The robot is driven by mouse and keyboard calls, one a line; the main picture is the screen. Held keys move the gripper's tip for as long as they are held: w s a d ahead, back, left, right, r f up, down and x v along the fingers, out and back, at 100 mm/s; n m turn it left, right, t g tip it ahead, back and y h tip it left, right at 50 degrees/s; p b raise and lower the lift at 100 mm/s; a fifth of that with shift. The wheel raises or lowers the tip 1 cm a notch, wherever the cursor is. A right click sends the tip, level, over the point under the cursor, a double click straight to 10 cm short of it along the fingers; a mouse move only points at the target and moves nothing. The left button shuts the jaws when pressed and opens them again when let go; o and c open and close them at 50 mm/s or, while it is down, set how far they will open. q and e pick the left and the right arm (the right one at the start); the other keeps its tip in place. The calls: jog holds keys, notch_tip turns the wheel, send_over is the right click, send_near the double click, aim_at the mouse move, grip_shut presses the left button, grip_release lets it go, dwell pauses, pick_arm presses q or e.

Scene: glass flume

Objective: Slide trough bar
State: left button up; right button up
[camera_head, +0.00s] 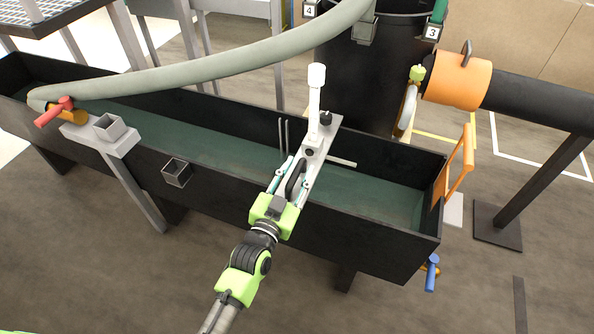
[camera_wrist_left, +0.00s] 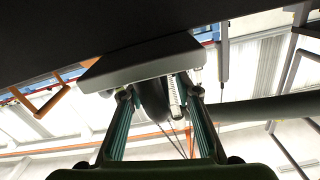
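The trough bar (camera_head: 322,153) is a grey metal plate lying across the long black trough (camera_head: 380,235), with a white upright tube (camera_head: 315,100) and a dark knob on it. A black loop handle (camera_head: 295,180) is at its near end. My left gripper (camera_head: 291,178) reaches in over the near wall. Its teal fingers stand apart, one on each side of the handle, with no clear contact. The left wrist view shows the fingers (camera_wrist_left: 159,95) spread below the grey plate (camera_wrist_left: 140,62), with the dark handle between them. My right gripper is not in view.
A thick grey hose (camera_head: 210,68) arches over the trough to a red-handled valve (camera_head: 55,112) at the left. An orange-banded pipe (camera_head: 460,80) and an orange gate handle (camera_head: 460,160) stand at the right end. A square socket (camera_head: 177,173) sticks out from the near wall.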

pick_arm(q)
jog(key=shift+s, duration=0.1)
jog(key=v, duration=1.2)
